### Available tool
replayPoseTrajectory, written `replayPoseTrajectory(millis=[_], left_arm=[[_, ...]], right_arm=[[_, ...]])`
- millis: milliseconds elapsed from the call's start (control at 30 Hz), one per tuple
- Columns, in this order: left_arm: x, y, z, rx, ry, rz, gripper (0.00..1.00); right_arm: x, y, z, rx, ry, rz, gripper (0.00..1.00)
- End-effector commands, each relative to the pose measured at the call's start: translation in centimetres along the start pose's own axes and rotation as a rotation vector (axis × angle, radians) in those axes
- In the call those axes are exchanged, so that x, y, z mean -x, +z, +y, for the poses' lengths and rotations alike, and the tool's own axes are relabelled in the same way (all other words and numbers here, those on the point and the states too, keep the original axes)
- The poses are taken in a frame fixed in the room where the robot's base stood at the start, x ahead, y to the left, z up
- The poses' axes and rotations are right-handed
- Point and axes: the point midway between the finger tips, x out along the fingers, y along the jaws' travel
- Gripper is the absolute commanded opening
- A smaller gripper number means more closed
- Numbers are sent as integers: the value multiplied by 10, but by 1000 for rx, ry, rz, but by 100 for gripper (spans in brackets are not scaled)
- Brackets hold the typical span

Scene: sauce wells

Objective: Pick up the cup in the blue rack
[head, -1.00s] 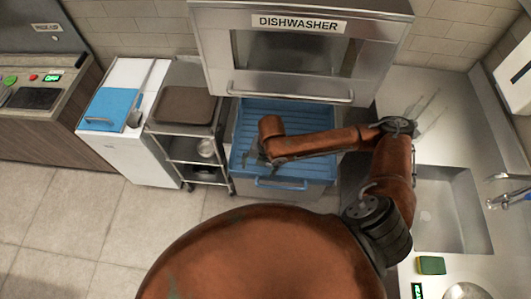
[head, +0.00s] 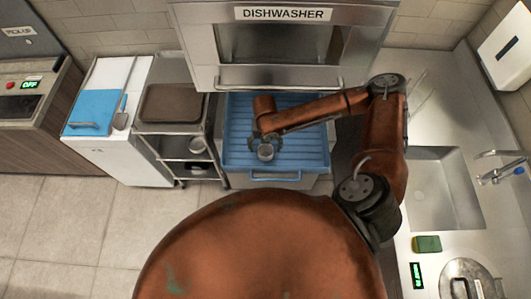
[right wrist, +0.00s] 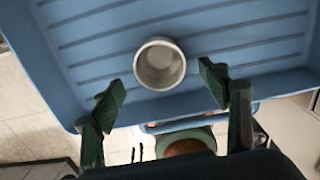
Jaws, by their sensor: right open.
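The blue rack (head: 300,158) is pulled out under the dishwasher in the head view. A small grey cup (head: 266,152) stands in it near its front left part. In the right wrist view the cup (right wrist: 160,64) stands upright and empty on the ribbed floor of the blue rack (right wrist: 100,30). My right gripper (head: 266,140) is over the rack at the cup. In the right wrist view its two fingers (right wrist: 163,92) are wide apart, one to each side and a little nearer than the cup, not touching it. My left gripper does not show.
The dishwasher (head: 285,45) hangs above the back of the rack. A metal cart (head: 170,127) with a brown tray (head: 172,102) stands to the left. A steel counter with a sink (head: 445,190) and a sponge (head: 427,244) is to the right.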

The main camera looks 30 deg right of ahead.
Motion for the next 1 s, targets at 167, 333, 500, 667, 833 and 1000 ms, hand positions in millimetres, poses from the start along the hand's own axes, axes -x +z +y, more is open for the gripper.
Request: replayPoseTrajectory(millis=[167,333,500,667,833,1000], left_arm=[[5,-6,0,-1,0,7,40],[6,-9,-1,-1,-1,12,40],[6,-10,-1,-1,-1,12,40],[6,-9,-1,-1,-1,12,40],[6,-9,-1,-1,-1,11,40],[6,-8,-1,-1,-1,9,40]], right_arm=[[-27,5,-2,-3,-1,2,69],[-43,6,-2,-3,0,0,69],[-45,6,-2,-2,0,-1,69],[-45,6,-2,-3,0,-1,63],[-44,6,-2,-3,0,-1,51],[-44,6,-2,-3,0,-1,40]])
